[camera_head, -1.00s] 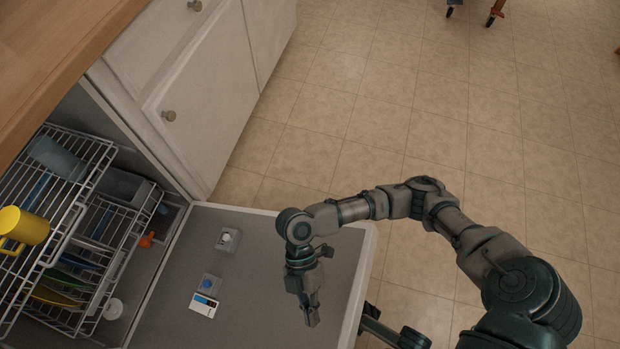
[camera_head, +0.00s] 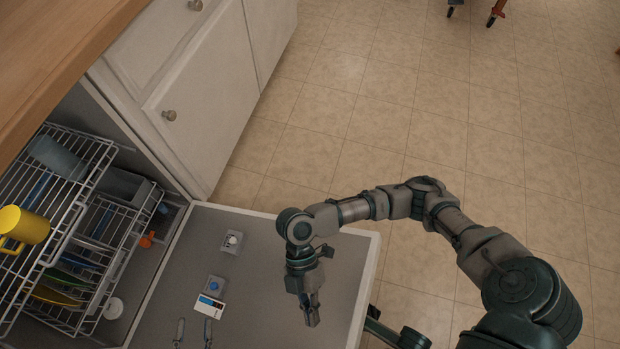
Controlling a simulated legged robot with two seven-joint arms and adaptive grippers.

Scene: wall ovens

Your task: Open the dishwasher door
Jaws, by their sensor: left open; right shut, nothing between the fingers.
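The dishwasher door (camera_head: 262,262) is folded down from the dishwasher, with its grey inner face up and a pale rim. The two fingertips of my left gripper (camera_head: 194,332) show at the bottom edge of the view, spread apart over the door's inner face; the rest of that gripper is out of view. My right gripper (camera_head: 311,317) is shut and empty, pointing down over the door's outer part. I cannot tell whether either gripper touches the door. Inside the dishwasher are an upper rack (camera_head: 68,205) and a lower rack (camera_head: 118,232).
A yellow mug (camera_head: 24,225) and a grey-blue cup (camera_head: 58,158) are on the upper rack. Several plates (camera_head: 62,285) are in the racks. A wooden counter (camera_head: 50,50) lies above, with white cabinets (camera_head: 205,100) beside it. The tiled floor (camera_head: 400,120) is mostly clear.

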